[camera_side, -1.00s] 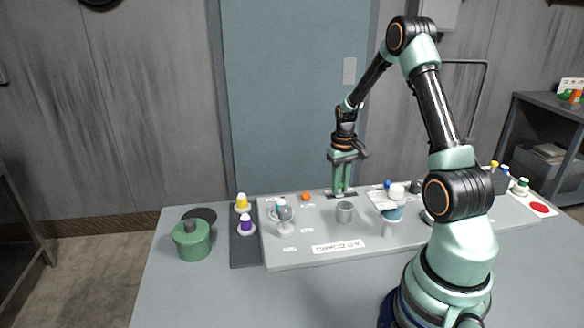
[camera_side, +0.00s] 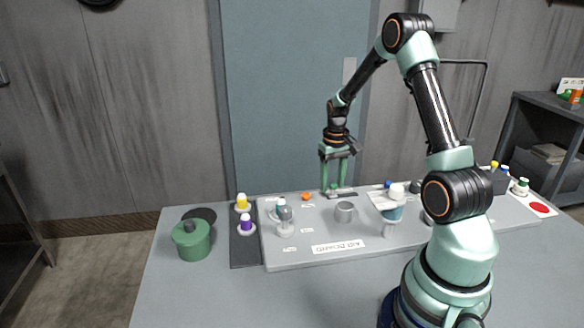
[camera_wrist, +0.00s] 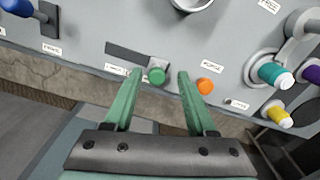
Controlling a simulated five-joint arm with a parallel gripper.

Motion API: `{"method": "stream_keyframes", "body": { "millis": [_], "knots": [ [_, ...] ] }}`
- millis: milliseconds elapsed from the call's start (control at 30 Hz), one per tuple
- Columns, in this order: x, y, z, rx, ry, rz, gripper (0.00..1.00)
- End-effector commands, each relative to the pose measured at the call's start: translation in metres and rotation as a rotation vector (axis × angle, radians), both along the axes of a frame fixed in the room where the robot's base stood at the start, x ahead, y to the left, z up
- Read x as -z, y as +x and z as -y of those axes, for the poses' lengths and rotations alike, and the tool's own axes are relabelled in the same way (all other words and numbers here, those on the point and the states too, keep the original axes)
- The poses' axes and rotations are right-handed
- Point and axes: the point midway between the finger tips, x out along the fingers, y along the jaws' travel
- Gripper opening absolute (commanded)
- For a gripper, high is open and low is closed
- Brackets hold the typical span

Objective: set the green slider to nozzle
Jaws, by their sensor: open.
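My gripper (camera_wrist: 160,74) is open, with one fingertip on each side of the knob. A small gap shows on either side, and I cannot tell whether either finger touches it. A white label (camera_wrist: 117,70) sits beside the slot, partly behind the left finger, its text too small to read. In the side view my gripper (camera_side: 336,191) points down at the panel's back edge; the knob cannot be made out there.
An orange button (camera_wrist: 205,86) sits just right of my right finger. Teal (camera_wrist: 275,75) and yellow (camera_wrist: 278,113) capped parts are further right, and a blue-handled lever (camera_wrist: 18,8) is at upper left. A green pot (camera_side: 191,240) stands left of the panel (camera_side: 300,255).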

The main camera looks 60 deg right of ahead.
Motion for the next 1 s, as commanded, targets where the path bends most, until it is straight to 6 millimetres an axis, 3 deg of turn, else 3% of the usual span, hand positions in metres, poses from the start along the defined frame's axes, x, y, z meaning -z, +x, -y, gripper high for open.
{"method": "stream_keyframes", "body": {
  "millis": [300, 500, 700, 1000],
  "knots": [
    [-0.066, 0.001, 0.000, -0.001, -0.004, 0.006, 0.56],
    [-0.095, 0.001, 0.000, -0.002, -0.003, 0.004, 0.56],
    [-0.107, 0.001, 0.000, -0.002, -0.001, 0.003, 0.56],
    [-0.107, 0.001, -0.001, -0.002, -0.001, 0.002, 0.56]
  ]
}}
